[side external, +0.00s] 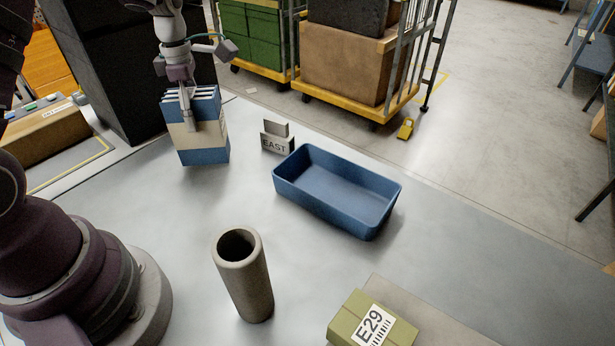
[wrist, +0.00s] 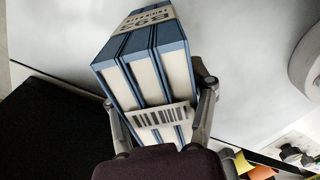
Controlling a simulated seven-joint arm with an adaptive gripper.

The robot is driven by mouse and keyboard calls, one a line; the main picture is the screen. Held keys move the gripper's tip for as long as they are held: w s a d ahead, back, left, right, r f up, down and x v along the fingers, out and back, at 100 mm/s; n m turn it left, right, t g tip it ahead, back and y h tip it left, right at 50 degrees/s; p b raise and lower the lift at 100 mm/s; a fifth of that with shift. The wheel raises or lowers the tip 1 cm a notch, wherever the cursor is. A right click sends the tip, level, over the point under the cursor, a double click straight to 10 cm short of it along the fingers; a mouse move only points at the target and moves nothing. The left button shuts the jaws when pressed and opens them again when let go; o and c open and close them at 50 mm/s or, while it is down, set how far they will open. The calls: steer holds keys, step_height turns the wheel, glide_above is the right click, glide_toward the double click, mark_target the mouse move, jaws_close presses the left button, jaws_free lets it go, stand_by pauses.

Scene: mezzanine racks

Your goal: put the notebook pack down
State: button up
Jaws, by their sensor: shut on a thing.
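The notebook pack (side external: 189,145) is a bundle of blue notebooks with a pale band around it. It stands upright at the far left of the grey table. My gripper (side external: 191,112) is above it with its fingers down along the pack's sides, shut on it. In the wrist view the pack (wrist: 143,62) lies between the two fingers of my gripper (wrist: 162,115), with a barcode label and a printed band showing. I cannot tell whether the pack's bottom touches the table.
An empty blue tray (side external: 384,212) is right of the pack, with an EAST sign (side external: 277,145) between them. A grey tube (side external: 255,290) stands in front, and a green E29 box (side external: 345,318) sits at the front right. Bare table (side external: 150,215) lies around the pack.

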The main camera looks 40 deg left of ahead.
steer(key=shift+f, duration=0.75)
steer(key=shift+f, duration=0.1)
steer(key=o, duration=1.3)
steer(key=shift+c, duration=0.2)
